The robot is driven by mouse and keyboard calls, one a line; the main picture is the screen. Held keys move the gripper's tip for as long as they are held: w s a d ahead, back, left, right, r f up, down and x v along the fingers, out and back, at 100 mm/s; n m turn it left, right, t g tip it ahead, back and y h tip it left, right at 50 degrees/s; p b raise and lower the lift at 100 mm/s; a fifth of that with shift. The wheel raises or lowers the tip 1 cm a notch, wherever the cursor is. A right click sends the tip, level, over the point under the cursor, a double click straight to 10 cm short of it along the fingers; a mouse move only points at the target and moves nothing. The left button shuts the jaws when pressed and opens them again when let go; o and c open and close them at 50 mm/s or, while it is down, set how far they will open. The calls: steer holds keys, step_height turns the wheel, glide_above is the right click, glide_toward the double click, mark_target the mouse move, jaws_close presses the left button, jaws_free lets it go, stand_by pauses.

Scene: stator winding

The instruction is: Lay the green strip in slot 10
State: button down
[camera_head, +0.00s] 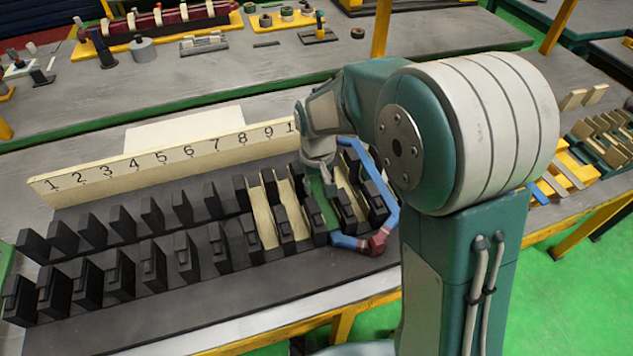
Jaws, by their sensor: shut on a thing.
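The green strip (320,203) stands out between the black blocks at the right part of the black slotted base (190,285), under my gripper (318,172). My gripper is shut on its upper end. The strip's lower end is down among the blocks; I cannot tell how deep it sits. The cream number board (165,158) runs behind the base.
Cream strips (263,218) stand in slots on both sides of the green strip. A blue bent piece (379,185) with a dark red joint (376,243) lies around the right end. Yellow racks (572,170) with strips stand at right. Left slots are empty.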

mark_target(317, 188)
steer(key=shift+f, duration=0.25)
steer(key=shift+c, duration=1.3)
jaws_free()
steer(key=shift+r, duration=0.3)
steer(key=shift+r, duration=0.3)
steer(key=shift+r, duration=0.3)
steer(key=shift+r, duration=3.7)
steer(key=shift+r, duration=0.1)
